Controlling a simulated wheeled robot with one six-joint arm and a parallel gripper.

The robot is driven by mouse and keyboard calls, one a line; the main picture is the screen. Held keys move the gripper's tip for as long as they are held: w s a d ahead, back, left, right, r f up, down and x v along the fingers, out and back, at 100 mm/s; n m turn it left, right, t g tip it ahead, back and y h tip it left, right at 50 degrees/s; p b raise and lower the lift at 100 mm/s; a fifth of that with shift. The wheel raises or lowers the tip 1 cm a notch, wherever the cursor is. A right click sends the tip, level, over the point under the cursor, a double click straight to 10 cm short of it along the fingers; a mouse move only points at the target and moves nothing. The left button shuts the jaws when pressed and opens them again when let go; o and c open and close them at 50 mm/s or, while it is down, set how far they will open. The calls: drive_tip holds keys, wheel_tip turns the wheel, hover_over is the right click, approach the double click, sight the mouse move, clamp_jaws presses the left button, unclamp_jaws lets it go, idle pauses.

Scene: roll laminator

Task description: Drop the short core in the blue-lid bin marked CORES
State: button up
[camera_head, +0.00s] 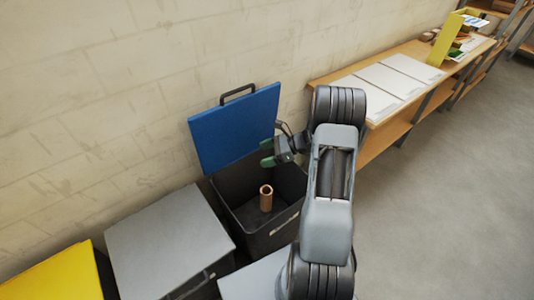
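The bin (258,236) is dark grey, and its blue lid (236,128) stands raised against the wall. A short brown core (266,198) is inside the bin, upright and apart from my gripper; I cannot tell whether it touches the floor. My gripper (267,153) is above the back right part of the bin, near the lid's right edge. Its green-tipped fingers are spread with nothing between them. A pale label (284,224) is on the bin's front, too small to read. My arm hides part of the bin's right side.
A grey-lidded bin (168,244) and a yellow-lidded bin (55,278) stand to the left, both closed. Another grey surface (252,279) is in front. A wooden bench (412,52) with white sheets (381,80) and a yellow holder (445,40) runs along the wall. Floor on the right is clear.

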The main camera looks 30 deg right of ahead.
drive_tip(key=shift+o, duration=0.6)
drive_tip(key=v, duration=1.3)
drive_tip(key=shift+d+r, duration=0.25)
drive_tip(key=shift+d, duration=0.1)
